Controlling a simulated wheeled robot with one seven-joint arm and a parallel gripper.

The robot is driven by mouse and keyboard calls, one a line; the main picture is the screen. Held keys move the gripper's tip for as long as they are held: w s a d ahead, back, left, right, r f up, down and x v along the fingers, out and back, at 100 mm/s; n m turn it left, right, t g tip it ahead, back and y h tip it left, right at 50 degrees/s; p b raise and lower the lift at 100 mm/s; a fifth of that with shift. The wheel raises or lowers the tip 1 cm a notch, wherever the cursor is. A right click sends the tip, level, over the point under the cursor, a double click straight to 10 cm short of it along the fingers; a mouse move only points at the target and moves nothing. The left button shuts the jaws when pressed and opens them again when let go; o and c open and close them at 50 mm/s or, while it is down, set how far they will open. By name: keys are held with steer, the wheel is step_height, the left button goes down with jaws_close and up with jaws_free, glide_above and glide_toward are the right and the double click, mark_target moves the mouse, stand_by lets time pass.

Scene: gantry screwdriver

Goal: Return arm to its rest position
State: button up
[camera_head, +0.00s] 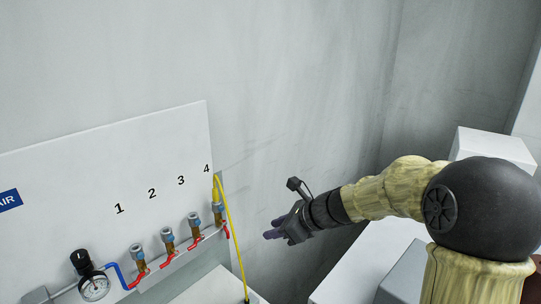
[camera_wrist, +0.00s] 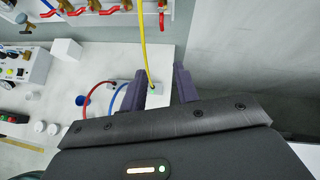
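My arm stretches left from the right side in the head view, bent at a large dark joint. My gripper (camera_head: 271,229) is in the air to the right of the numbered panel, clear of it. In the wrist view the two purple fingers of my gripper (camera_wrist: 160,82) stand apart with nothing held between them. A yellow hose (camera_head: 233,240) is plugged in at outlet 4 and hangs down. In the wrist view the yellow hose (camera_wrist: 142,45) runs down to a fitting on a white surface, seen beyond the finger gap.
The white panel (camera_head: 90,180) carries brass valves with red handles and a pressure gauge (camera_head: 94,287). A white worktop (camera_wrist: 75,95) holds red and blue hoses, a white block (camera_wrist: 67,51) and a control box (camera_wrist: 22,66). White boxes (camera_head: 492,147) stand near my arm. A grey wall is behind.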

steer(key=s+d+f+n+g+h+p, duration=0.1)
steer(key=s+d+n+h+p, duration=0.3)
steer(key=s+n, duration=0.6)
steer(key=s+d+f+n+g+h+p, duration=0.1)
steer(key=s+d+n+h+p, duration=0.2)
steer(key=s+d+n, duration=0.6)
steer(key=n+h, duration=0.1)
steer(key=n, duration=0.2)
steer(key=shift+s+n+g+h+p, duration=0.3)
steer(key=shift+s+n+h+p, duration=0.05)
steer(key=shift+n+h, duration=0.05)
steer(key=shift+d, duration=0.1)
